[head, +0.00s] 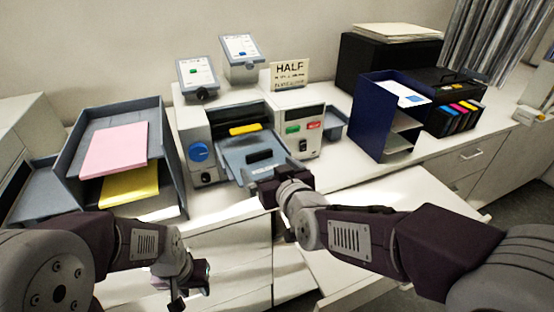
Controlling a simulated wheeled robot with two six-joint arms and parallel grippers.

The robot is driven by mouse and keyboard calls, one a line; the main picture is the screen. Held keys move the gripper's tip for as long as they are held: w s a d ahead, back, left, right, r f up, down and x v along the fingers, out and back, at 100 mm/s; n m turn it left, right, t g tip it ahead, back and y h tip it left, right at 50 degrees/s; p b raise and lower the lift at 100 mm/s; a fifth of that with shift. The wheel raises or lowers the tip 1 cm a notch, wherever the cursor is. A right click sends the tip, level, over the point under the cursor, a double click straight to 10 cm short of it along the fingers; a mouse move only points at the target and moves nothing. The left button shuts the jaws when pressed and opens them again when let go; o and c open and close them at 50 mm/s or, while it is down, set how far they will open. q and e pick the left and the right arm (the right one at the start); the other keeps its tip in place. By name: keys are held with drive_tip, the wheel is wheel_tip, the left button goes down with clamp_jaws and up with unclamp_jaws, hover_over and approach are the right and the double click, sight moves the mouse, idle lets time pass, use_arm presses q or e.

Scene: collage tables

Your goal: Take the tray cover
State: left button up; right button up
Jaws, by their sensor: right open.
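The grey-blue tray cover (232,157), with a dark handle (262,156) on it, sits at the front of the white machine (195,128) in the middle of the counter. A yellow strip (244,129) shows behind it. My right gripper (268,192) is open at the cover's front edge, just below the handle in the picture. I cannot tell if it touches the cover. My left gripper (190,290) hangs low in front of the counter, away from the machine; its fingers are too unclear to tell open from shut.
Left is a grey tray rack (172,150) with pink (115,150) and yellow paper (130,186). Right are a blue sorter (366,118), ink cartridges (455,119) and a black printer (375,62). Two small screens (197,72) and a "HALF" sign (289,74) stand behind.

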sight(259, 156)
drive_tip(key=x, duration=0.4)
drive_tip(key=shift+w+d+f, duration=0.3)
drive_tip(key=shift+w, duration=0.15)
drive_tip(key=p+x, duration=0.1)
drive_tip(key=x, duration=0.3)
drive_tip(key=shift+a+f+p, duration=0.1)
drive_tip(key=shift+a+p, duration=0.2)
drive_tip(key=shift+p, duration=0.1)
drive_tip(key=shift+w+d+f, duration=0.15)
drive_tip(key=shift+w, duration=0.15)
drive_tip(key=shift+s, duration=0.3)
drive_tip(key=c, duration=1.5)
use_arm(q)
drive_tip(key=shift+w+r, duration=0.15)
drive_tip(key=shift+r, duration=0.7)
use_arm(e)
drive_tip(key=shift+w, duration=0.15)
drive_tip(key=shift+c, duration=0.2)
